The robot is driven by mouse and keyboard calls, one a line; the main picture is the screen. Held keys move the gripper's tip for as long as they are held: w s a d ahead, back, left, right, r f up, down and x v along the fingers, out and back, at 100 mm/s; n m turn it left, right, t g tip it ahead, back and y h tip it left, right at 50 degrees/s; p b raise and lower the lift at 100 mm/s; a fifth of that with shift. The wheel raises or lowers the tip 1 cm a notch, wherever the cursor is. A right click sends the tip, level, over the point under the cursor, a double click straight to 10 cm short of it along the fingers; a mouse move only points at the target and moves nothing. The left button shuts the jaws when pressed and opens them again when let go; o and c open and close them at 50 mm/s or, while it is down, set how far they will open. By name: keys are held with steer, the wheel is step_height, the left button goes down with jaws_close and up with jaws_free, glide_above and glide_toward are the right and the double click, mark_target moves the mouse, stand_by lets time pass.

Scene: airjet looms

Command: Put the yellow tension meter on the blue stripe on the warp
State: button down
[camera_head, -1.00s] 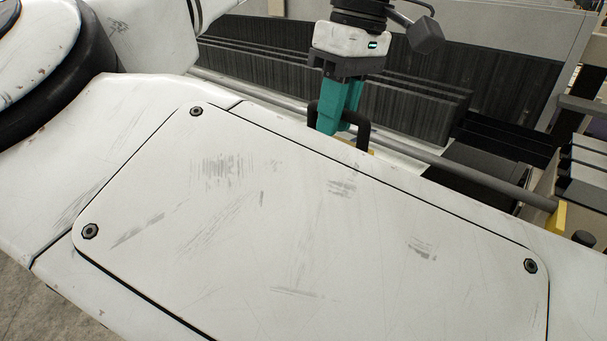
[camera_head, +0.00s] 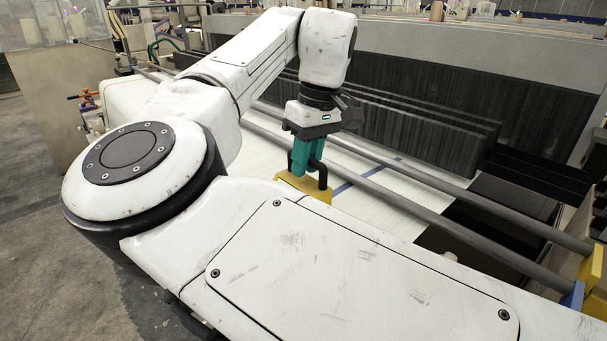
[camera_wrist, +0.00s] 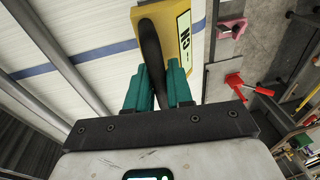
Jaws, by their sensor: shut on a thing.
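The yellow tension meter (camera_head: 311,189) hangs by its black loop handle in my gripper (camera_head: 304,167), whose teal fingers are shut on that handle. The wrist view shows the meter's yellow body with a pale display (camera_wrist: 184,35) and the handle between my fingers (camera_wrist: 158,75). The white warp (camera_head: 392,201) spreads beneath and beside the meter. The blue stripe (camera_head: 344,187) crosses it and runs toward the meter's right side; the wrist view shows the stripe (camera_wrist: 92,55) reaching the meter's edge. My arm hides the meter's lower part. I cannot tell whether it touches the warp.
Dark loom panels (camera_head: 420,115) stand behind. Yellow and blue brackets (camera_head: 573,296) hold the bar ends at right. Red-handled parts (camera_wrist: 250,85) lie beyond the warp's edge.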

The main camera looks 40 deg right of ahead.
steer(key=shift+w+f, duration=0.4)
steer(key=shift+f, duration=1.6)
steer(key=c, duration=1)
jaws_free()
step_height(320, 180, up, 12)
steer(key=s+d, duration=0.1)
steer(key=shift+d, duration=0.35)
